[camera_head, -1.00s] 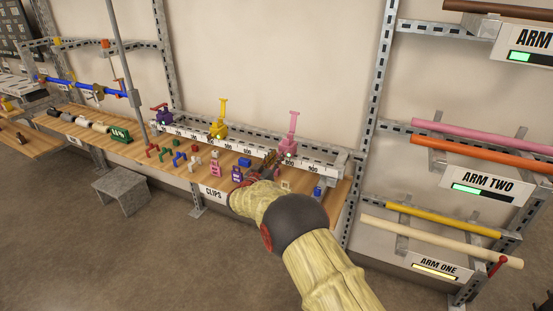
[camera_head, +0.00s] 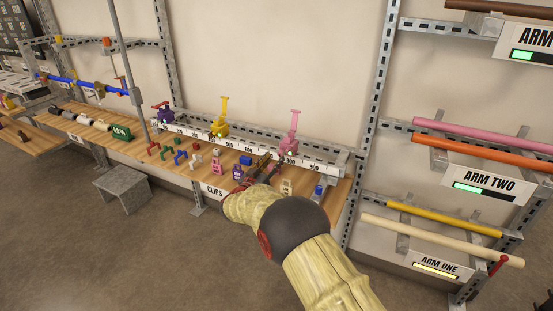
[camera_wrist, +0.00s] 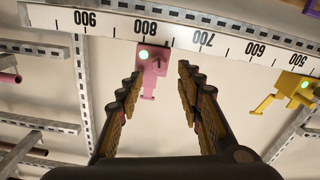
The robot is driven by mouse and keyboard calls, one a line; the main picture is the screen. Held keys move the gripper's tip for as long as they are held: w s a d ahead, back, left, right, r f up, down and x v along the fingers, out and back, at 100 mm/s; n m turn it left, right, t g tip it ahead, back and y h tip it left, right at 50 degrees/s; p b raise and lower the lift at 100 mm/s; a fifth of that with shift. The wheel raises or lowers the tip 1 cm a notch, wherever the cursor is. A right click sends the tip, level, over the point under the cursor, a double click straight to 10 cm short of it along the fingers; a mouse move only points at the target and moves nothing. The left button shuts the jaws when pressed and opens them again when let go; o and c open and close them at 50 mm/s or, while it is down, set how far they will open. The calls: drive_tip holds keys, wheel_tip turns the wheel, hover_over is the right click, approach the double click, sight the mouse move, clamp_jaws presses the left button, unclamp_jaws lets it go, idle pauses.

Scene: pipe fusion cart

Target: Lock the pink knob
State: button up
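The pink clamp (camera_head: 289,145) stands on the white numbered rail at the back of the bench, with its upright pink handle raised above it. In the wrist view the pink clamp (camera_wrist: 153,60) hangs near the 800 mark, with a lit greenish-white spot and a small dark part on its face. My gripper (camera_head: 264,167) is just in front and left of it in the head view. In the wrist view my gripper (camera_wrist: 158,75) is open, its two fingers on either side of the pink clamp's image, with a gap to each side. I see no contact.
Several small coloured clips lie on the wooden bench below. Pipe racks, including a pink pipe (camera_head: 480,136), stand at right. A grey stool (camera_head: 121,188) is at left.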

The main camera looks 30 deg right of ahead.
drive_tip(key=shift+f+v, duration=0.15)
drive_tip(key=shift+v, duration=0.9)
drive_tip(key=shift+f+v, duration=0.1)
drive_tip(key=shift+v, duration=0.9)
